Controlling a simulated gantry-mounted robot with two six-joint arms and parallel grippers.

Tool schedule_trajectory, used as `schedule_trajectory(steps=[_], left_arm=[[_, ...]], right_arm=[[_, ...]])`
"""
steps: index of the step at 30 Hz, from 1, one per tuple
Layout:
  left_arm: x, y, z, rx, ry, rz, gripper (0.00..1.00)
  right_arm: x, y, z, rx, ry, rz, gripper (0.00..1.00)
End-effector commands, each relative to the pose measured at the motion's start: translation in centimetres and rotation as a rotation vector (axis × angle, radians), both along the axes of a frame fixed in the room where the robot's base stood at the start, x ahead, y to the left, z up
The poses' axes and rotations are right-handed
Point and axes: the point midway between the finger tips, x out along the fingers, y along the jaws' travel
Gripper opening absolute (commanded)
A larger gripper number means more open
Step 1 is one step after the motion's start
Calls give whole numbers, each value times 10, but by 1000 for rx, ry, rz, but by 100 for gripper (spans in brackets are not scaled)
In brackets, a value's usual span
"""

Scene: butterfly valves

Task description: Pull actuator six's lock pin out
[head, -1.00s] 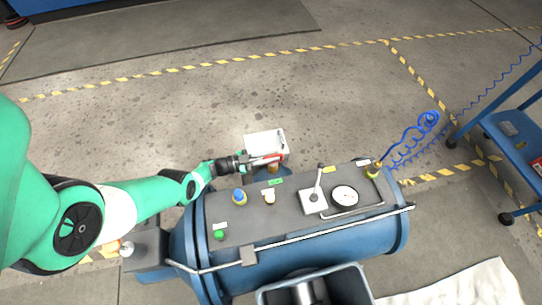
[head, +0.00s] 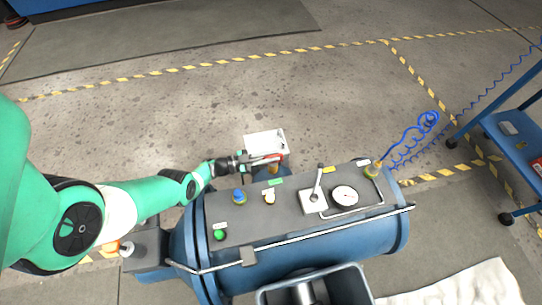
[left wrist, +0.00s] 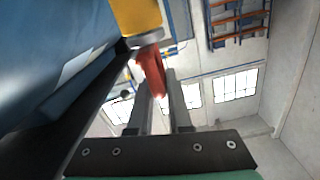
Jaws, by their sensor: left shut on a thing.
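My left gripper (head: 256,160) reaches in from the left, just beyond the far edge of the blue tank's grey top plate. It is shut on a red part, which I take to be the lock pin (head: 272,157). In the left wrist view, the red lock pin (left wrist: 153,72) shows at the two fingers (left wrist: 163,85), close to a metal piece below a yellow cylinder (left wrist: 136,14). Whether the pin is still seated is hidden. A small orange-brown part (head: 273,169) shows under the pin in the head view. No actuator number is readable. My right gripper is out of view.
The grey top plate (head: 290,217) carries a blue knob (head: 239,196), a green button (head: 220,235), a lever (head: 318,184) and a round gauge (head: 345,195). A white panel (head: 264,142) stands behind the gripper. A blue cart (head: 518,140) is at right. The floor beyond is clear.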

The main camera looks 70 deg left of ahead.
Motion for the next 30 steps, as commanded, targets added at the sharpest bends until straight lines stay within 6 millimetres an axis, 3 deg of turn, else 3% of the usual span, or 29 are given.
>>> schedule_trajectory(steps=[8,17,26,27,30], left_arm=[[0,0,2,2,1,-1,0],[0,0,43,4,-3,-2,0],[1,1,42,2,-6,-2,0],[1,1,42,2,-6,-2,20],[0,1,41,3,-4,-2,38]], right_arm=[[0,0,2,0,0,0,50],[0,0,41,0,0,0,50],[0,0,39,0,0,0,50],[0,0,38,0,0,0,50],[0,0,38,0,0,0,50]])
